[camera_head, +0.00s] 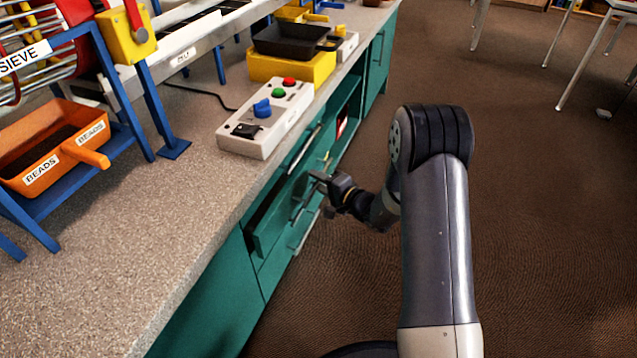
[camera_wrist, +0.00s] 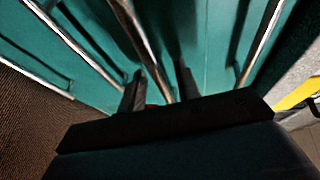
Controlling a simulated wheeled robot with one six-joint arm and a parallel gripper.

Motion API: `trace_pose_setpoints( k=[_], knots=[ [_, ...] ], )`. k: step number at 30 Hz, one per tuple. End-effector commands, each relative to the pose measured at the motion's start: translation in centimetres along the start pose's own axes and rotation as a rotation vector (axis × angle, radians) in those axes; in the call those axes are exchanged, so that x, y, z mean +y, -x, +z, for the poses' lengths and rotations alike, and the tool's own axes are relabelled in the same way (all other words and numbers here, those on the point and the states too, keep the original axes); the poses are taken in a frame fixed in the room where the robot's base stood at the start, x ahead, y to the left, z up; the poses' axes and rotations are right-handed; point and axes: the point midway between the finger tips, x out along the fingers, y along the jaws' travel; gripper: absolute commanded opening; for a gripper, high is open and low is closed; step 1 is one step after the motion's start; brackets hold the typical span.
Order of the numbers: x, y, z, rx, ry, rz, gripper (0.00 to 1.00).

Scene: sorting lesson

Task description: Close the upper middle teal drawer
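The teal drawer (camera_head: 273,226) under the counter stands partly pulled out, with a dark gap behind its front. I cannot tell for certain that it is the upper middle one. My gripper (camera_head: 318,188) is at the right end of this drawer front, beside its handle. In the wrist view, my gripper (camera_wrist: 160,86) has its two dark fingers apart. A metal bar handle (camera_wrist: 143,45) runs between them against a teal front. Bare space shows between the bar and the fingers; I cannot tell whether either touches it. My wrist hides part of the drawer fronts.
Another bar handle (camera_head: 306,232) lies below, and one (camera_head: 304,148) sits higher up. The counter (camera_head: 200,205) overhangs the drawers. A control box (camera_head: 265,118) with buttons stands on the counter, near a yellow block (camera_head: 290,66). The brown floor (camera_head: 540,200) to the right is open.

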Motion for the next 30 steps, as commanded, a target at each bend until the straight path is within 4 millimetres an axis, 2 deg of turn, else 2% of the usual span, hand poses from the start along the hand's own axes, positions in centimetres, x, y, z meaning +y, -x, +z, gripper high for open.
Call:
trace_pose_setpoints(
  k=[10,21,30],
  knots=[
    [-0.03,-0.41,0.0,0.0,-0.001,0.0,0.31],
    [-0.02,-0.38,0.0,0.0,0.0,0.0,0.01],
    [0.0,-0.37,0.0,0.0,-0.001,0.0,0.0]
  ],
)
